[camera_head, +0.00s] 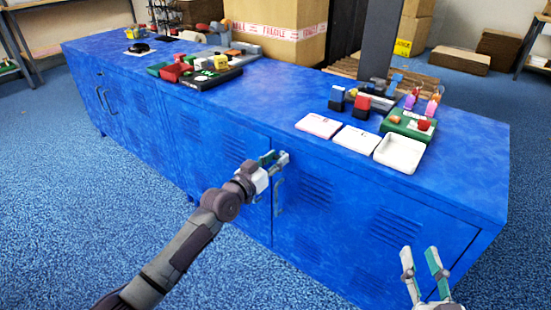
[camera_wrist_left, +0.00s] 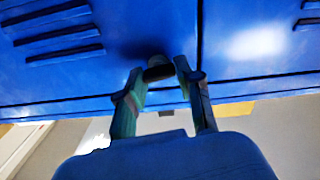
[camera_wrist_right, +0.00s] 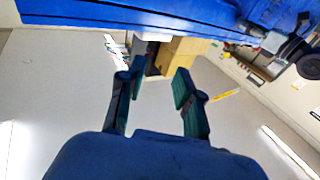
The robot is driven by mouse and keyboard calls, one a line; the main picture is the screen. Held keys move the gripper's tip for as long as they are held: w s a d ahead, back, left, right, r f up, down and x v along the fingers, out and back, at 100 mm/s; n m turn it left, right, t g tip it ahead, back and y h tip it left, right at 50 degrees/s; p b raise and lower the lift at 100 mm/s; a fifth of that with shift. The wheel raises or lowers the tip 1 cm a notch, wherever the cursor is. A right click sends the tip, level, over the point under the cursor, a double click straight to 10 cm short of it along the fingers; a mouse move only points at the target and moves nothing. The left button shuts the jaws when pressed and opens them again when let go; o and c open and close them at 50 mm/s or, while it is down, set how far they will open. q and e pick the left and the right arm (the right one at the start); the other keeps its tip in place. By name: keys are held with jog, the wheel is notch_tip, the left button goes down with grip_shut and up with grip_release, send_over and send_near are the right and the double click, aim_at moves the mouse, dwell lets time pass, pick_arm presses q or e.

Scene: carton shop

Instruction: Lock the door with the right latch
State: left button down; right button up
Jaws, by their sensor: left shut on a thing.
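The blue cabinet (camera_head: 330,215) has louvered doors along its front, and the doors I see look closed. A seam (camera_wrist_left: 199,40) between two door panels shows in the left wrist view. A small dark latch knob (camera_wrist_left: 158,73) sits just left of that seam in this view. My left gripper (camera_head: 274,160) is at the top of the door front, and its fingertips (camera_wrist_left: 165,72) are shut on the knob. The knob is hidden in the head view. A vertical door handle (camera_head: 279,197) is just below the gripper. My right gripper (camera_head: 421,262) is open and empty, in front of the cabinet's right end.
The cabinet top holds white trays (camera_head: 399,153), a green box (camera_head: 408,126), a black tray of coloured parts (camera_head: 208,78) and small blocks. A large carton (camera_head: 277,30) stands behind. The blue carpet (camera_head: 140,200) in front is clear.

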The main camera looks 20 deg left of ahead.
pick_arm(q)
jog(key=n+p, duration=0.1)
jog(key=n, duration=0.2)
jog(key=shift+n, duration=0.3)
jog(key=shift+a+n, duration=0.1)
jog(key=shift+n, duration=0.8)
jog(key=n, duration=0.3)
jog(key=shift+f+n, duration=0.1)
jog(key=shift+n, duration=0.2)
jog(key=n+p, duration=0.1)
jog(key=n, duration=0.4)
jog(key=shift+f, duration=0.1)
jog(key=shift+a+n, duration=0.1)
jog(key=shift+n, duration=1.1)
pick_arm(e)
jog(key=s+d+f+g+h, duration=0.2)
jog(key=f+g, duration=0.4)
jog(key=f, duration=0.3)
jog(key=shift+s+d+f, duration=0.15)
jog(key=shift+s+f, duration=0.25)
jog(key=shift+s, duration=0.15)
jog(key=shift+r, duration=0.1)
pick_arm(q)
jog(key=c, duration=0.8)
grip_release()
jog(key=shift+o, duration=0.2)
pick_arm(e)
jog(key=shift+w+r, duration=0.1)
jog(key=shift+w, duration=0.05)
